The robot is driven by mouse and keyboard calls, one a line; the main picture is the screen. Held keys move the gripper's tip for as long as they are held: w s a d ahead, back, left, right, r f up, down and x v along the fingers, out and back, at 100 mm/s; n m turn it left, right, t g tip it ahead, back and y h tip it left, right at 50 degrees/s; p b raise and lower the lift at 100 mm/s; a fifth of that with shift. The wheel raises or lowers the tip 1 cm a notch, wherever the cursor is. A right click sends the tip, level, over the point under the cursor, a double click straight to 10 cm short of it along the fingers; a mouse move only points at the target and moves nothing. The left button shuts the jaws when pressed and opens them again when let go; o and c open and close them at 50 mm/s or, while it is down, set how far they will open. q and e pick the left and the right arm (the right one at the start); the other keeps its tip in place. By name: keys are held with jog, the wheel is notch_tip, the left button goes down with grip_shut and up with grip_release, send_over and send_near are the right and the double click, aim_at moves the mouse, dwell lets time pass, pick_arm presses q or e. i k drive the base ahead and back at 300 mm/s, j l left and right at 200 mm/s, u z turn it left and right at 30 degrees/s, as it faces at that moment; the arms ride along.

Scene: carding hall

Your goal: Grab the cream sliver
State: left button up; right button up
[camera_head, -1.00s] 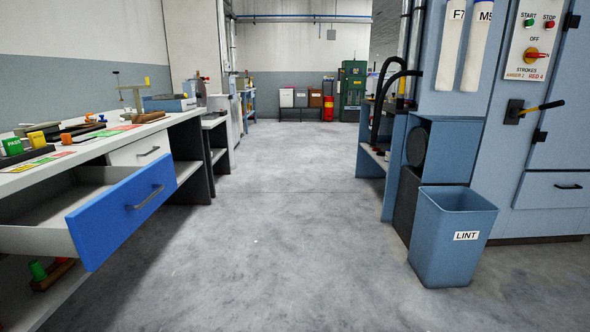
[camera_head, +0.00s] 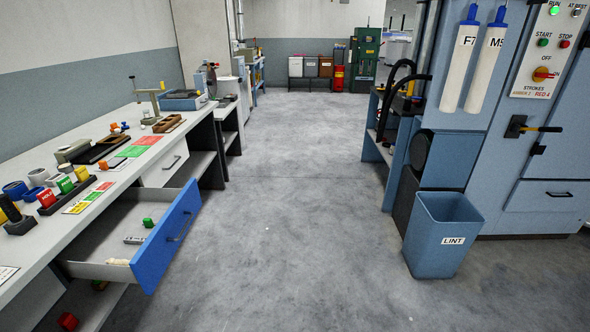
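A small cream-coloured piece (camera_head: 118,262) lies in the open blue-fronted drawer (camera_head: 167,238) at the lower left, near the drawer's front corner. It may be the cream sliver, but it is too small to be sure. A green piece (camera_head: 148,222) and a grey labelled item (camera_head: 134,240) lie in the same drawer, apart from it. Neither of my grippers is in view.
The white workbench (camera_head: 40,236) on the left carries coloured blocks, rings and trays. The open drawer juts into the aisle. A blue LINT bin (camera_head: 441,238) stands at right before the blue machine (camera_head: 520,190). The grey floor (camera_head: 300,240) between is clear.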

aim_at(112, 261)
jog(key=u, duration=1.45)
jog(key=i+l, duration=0.15)
jog(key=l, duration=0.2)
jog(key=i+l+u, duration=0.1)
jog(key=l, duration=0.2)
jog(key=i+l, duration=0.15)
jog(key=l, duration=0.2)
jog(key=i+l+u, duration=0.15)
jog(key=l, duration=0.2)
jog(key=k, duration=0.05)
